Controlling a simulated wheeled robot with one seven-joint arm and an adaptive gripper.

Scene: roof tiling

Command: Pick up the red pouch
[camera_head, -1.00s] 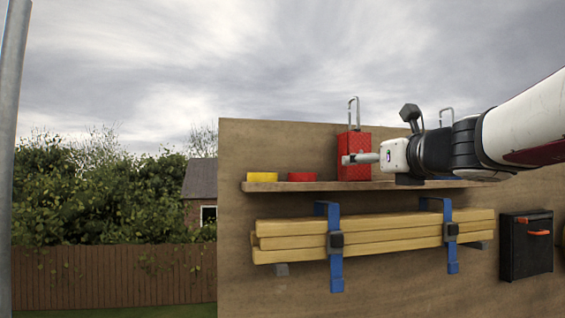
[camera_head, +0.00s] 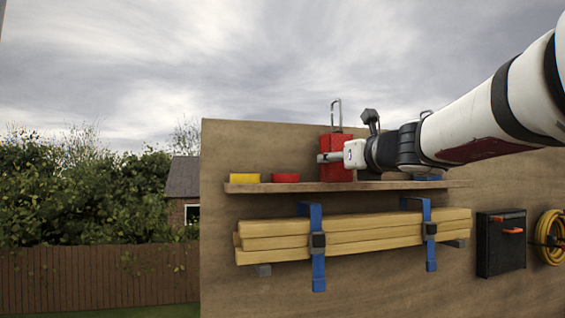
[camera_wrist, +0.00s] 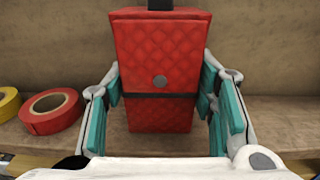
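The red pouch (camera_head: 336,145) stands upright on the wooden shelf (camera_head: 300,187), with a grey metal loop above it in the head view. In the wrist view the red pouch (camera_wrist: 159,60) shows a quilted front, a dark band and a round stud. My gripper (camera_head: 328,157) is at the pouch in the head view. In the wrist view my gripper (camera_wrist: 165,105) is open, with one teal-padded finger on each side of the pouch's lower part. The fingers look close to its sides; whether they touch it I cannot tell.
A red tape roll (camera_wrist: 52,110) and a yellow tape roll (camera_head: 244,178) lie on the shelf left of the pouch. Below, blue straps (camera_head: 318,250) hold timber boards (camera_head: 370,232). A black box (camera_head: 500,255) and a yellow hose (camera_head: 545,240) are at the right.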

